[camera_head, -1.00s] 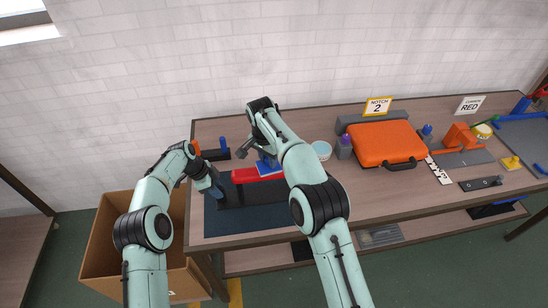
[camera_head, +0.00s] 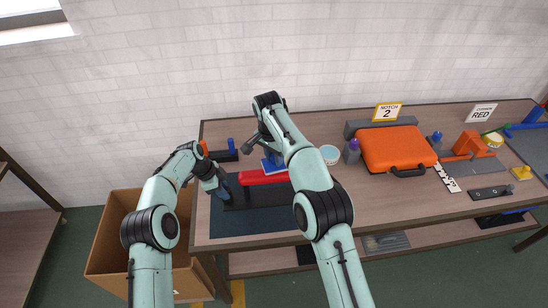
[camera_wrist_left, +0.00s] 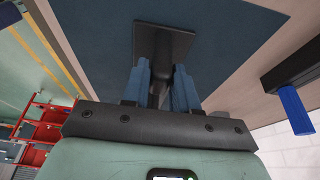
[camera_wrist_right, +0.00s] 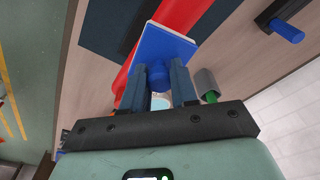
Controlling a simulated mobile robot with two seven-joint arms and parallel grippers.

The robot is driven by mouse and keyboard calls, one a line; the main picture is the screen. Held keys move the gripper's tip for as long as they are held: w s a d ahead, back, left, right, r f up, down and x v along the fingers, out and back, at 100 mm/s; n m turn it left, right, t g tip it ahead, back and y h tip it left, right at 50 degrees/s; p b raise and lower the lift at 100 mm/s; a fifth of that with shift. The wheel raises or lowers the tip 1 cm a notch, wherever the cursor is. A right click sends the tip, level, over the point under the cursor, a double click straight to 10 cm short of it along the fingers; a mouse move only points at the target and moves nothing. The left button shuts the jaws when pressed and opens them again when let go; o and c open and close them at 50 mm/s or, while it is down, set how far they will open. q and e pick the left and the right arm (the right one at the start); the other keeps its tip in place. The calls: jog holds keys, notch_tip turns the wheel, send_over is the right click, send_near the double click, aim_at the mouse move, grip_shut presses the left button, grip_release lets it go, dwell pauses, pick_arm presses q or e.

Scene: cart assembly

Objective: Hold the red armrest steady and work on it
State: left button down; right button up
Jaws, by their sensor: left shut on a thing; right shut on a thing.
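The red armrest (camera_head: 262,178) lies across a black block on the dark blue mat, on the left part of the table; it also shows in the right wrist view (camera_wrist_right: 180,14). My right gripper (camera_wrist_right: 158,85) is shut on the round blue knob of a square blue plate (camera_wrist_right: 163,45), which appears to lie against the armrest; I cannot tell whether they touch. My left gripper (camera_wrist_left: 160,85) is shut on the dark stem of a square black plate (camera_wrist_left: 165,38) over the mat. In the head view, the left gripper (camera_head: 219,187) is by the armrest's left end, and my right arm partly hides the armrest.
A black bar with blue and orange pegs (camera_head: 224,155) lies behind the mat. An orange case (camera_head: 396,147), a white-blue cup (camera_head: 330,154) and a purple-capped bottle (camera_head: 352,152) stand to the right. A cardboard box (camera_head: 108,240) is on the floor at left.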

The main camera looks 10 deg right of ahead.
pick_arm(q)
jog(key=shift+r, duration=0.1)
jog(key=c, duration=0.8)
grip_release()
